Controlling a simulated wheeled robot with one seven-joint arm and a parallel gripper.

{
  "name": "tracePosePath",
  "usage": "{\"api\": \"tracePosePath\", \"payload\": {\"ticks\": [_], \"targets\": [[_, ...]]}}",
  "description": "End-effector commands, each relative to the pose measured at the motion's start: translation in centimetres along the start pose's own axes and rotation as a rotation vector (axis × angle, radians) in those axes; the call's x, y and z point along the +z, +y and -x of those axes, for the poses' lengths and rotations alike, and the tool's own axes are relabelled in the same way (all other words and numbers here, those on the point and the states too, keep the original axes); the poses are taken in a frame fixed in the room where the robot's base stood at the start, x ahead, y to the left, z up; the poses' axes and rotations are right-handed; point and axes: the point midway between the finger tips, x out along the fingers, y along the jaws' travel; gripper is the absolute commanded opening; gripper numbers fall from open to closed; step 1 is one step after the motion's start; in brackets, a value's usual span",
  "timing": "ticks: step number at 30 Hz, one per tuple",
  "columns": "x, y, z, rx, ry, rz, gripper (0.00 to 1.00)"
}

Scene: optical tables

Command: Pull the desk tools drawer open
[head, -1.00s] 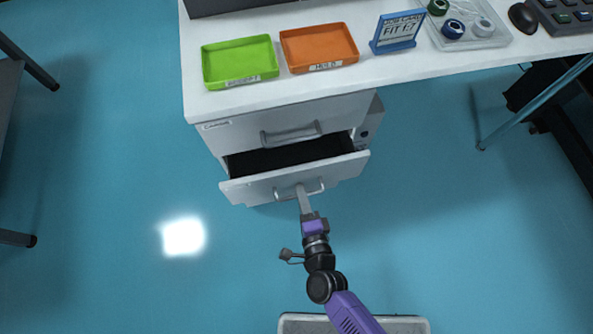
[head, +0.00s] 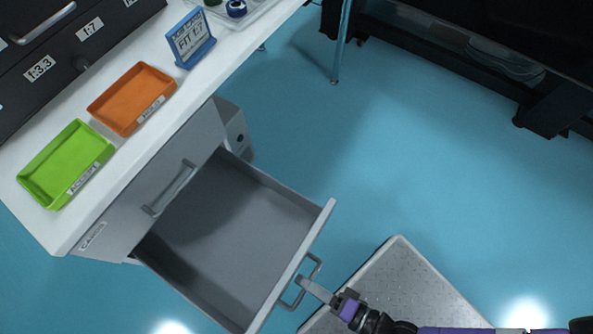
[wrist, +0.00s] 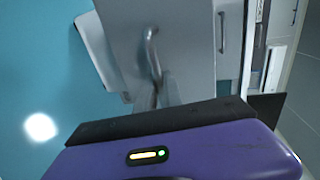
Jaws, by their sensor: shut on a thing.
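The lower drawer (head: 235,225) of the white desk cabinet stands far out, and its grey inside looks empty. Its bar handle (head: 316,268) is on the front panel. My gripper (head: 304,281) is shut on this handle. In the wrist view the handle (wrist: 153,50) runs down to the fingers (wrist: 162,92), which partly hide its lower end. The drawer's label, if any, is not visible.
The upper drawer (head: 165,190) is shut, with its own handle and a small label. On the white desktop are a green tray (head: 65,165), an orange tray (head: 132,98) and a blue sign (head: 190,38). Open blue floor (head: 400,140) lies to the right.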

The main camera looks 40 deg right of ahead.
Motion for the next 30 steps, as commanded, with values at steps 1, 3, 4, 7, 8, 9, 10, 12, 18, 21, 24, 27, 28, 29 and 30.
{"api": "tracePosePath", "payload": {"ticks": [1, 3, 4, 7, 8, 9, 10, 12, 18, 21, 24, 27, 28, 29, 30], "targets": [[0.0, 0.1, 0.2, 0.002, -0.001, 0.000, 0.00], [0.0, 0.1, 0.3, 0.001, -0.001, 0.000, 0.00], [0.0, 0.1, 0.3, 0.001, -0.001, 0.000, 0.00], [0.0, 0.1, 0.3, 0.001, -0.001, 0.000, 0.00], [0.0, 0.1, 0.3, 0.001, -0.001, 0.000, 0.00], [0.0, 0.1, 0.3, 0.001, -0.001, 0.000, 0.00], [0.0, 0.1, 0.3, 0.002, -0.001, 0.000, 0.00], [0.0, 0.1, 0.3, 0.002, -0.001, 0.000, 0.00], [0.0, 0.1, 0.3, 0.001, 0.000, 0.000, 0.32], [0.0, 0.1, 0.3, 0.001, 0.000, 0.000, 0.32], [0.0, 0.1, 0.3, 0.001, 0.000, 0.000, 0.32], [0.0, 0.1, 0.8, 0.002, 0.000, 0.001, 0.32], [0.0, 0.1, 1.1, 0.002, 0.000, 0.001, 0.32], [0.0, 0.1, 1.4, 0.003, 0.000, 0.001, 0.32], [0.0, 0.1, 1.9, 0.004, 0.000, 0.000, 0.32]]}}
